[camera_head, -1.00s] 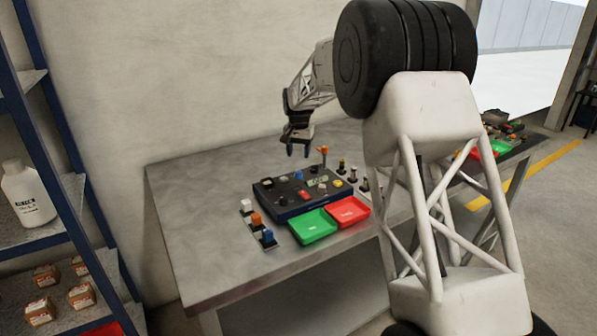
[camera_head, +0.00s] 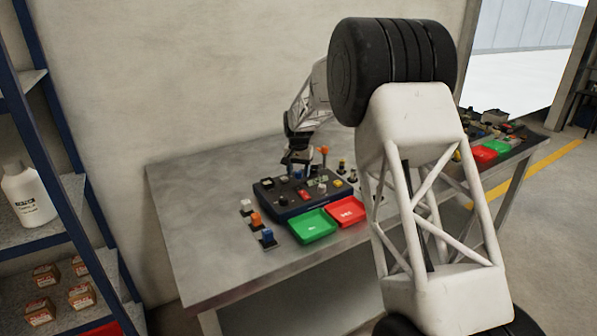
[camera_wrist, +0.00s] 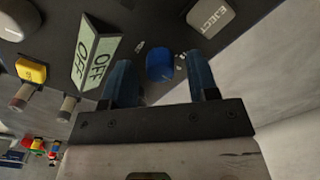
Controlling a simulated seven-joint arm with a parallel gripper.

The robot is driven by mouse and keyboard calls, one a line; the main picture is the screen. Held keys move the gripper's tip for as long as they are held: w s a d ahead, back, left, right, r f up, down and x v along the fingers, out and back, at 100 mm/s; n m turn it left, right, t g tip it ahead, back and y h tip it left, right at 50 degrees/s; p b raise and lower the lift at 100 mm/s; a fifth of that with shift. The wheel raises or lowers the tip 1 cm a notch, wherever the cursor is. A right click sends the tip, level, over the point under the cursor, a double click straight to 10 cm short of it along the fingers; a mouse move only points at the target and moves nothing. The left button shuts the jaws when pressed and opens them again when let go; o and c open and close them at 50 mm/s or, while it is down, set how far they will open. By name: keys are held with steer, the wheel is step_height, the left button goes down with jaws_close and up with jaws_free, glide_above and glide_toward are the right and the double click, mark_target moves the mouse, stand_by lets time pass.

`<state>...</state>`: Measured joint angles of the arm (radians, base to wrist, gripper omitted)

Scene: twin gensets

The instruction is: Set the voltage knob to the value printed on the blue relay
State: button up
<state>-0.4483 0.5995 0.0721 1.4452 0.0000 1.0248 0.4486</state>
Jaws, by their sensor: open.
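The dark control panel (camera_head: 285,210) sits on the table. My gripper (camera_head: 297,170) points down over its rear part. In the wrist view my gripper (camera_wrist: 161,66) is open, with one blue finger on each side of a small blue round knob (camera_wrist: 160,66); a gap shows on both sides. I cannot tell how far down the fingers reach, and small marks beside the knob are unreadable. A tilted display (camera_wrist: 95,52) reads OFF on two lines. The blue relay (camera_head: 267,235) stands at the front of the row left of the panel; its print is too small to read.
An orange relay (camera_head: 256,219) and a white relay (camera_head: 246,205) stand behind the blue one. A green tray (camera_head: 312,226) and a red tray (camera_head: 346,211) lie before the panel. An EJECT button (camera_wrist: 211,16) and yellow button (camera_wrist: 31,71) are near the fingers. The table's left part is clear.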

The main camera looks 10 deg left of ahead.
steer(key=shift+c, duration=0.5)
steer(key=c, duration=0.8)
steer(key=shift+n, duration=0.4)
steer(key=n, duration=0.3)
steer(key=shift+n, duration=0.3)
steer(key=n, duration=0.4)
steer(key=shift+n, duration=0.3)
steer(key=o, duration=0.9)
